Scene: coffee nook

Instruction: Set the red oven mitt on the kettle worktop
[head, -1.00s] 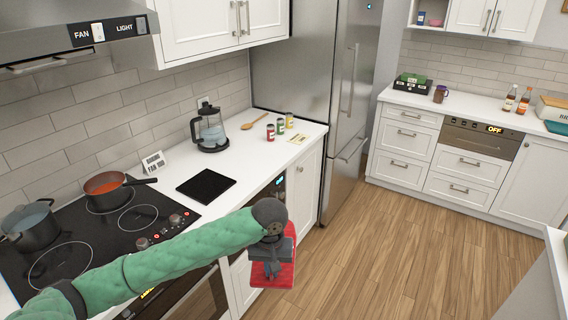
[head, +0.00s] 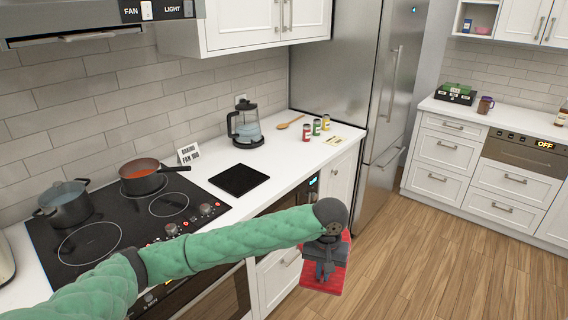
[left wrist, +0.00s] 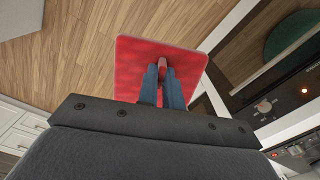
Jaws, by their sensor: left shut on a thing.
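The red oven mitt (head: 322,278) hangs in my left gripper (head: 326,268), in front of the counter's lower cabinets and above the wooden floor. In the left wrist view the mitt (left wrist: 192,75) is a flat red quilted piece with the shut fingers (left wrist: 163,85) on it. The kettle worktop (head: 285,151) is white and lies beyond the gripper, apart from the mitt. The glass kettle (head: 246,126) with a dark handle stands on it near the wall. My right gripper is not in view.
A black mat (head: 239,180) lies on the worktop in front of the kettle. Several small jars (head: 316,127) and a wooden spoon (head: 290,122) lie farther along. The hob (head: 120,222) holds a red-filled pan (head: 142,176) and a pot (head: 66,204). Bare worktop surrounds the mat.

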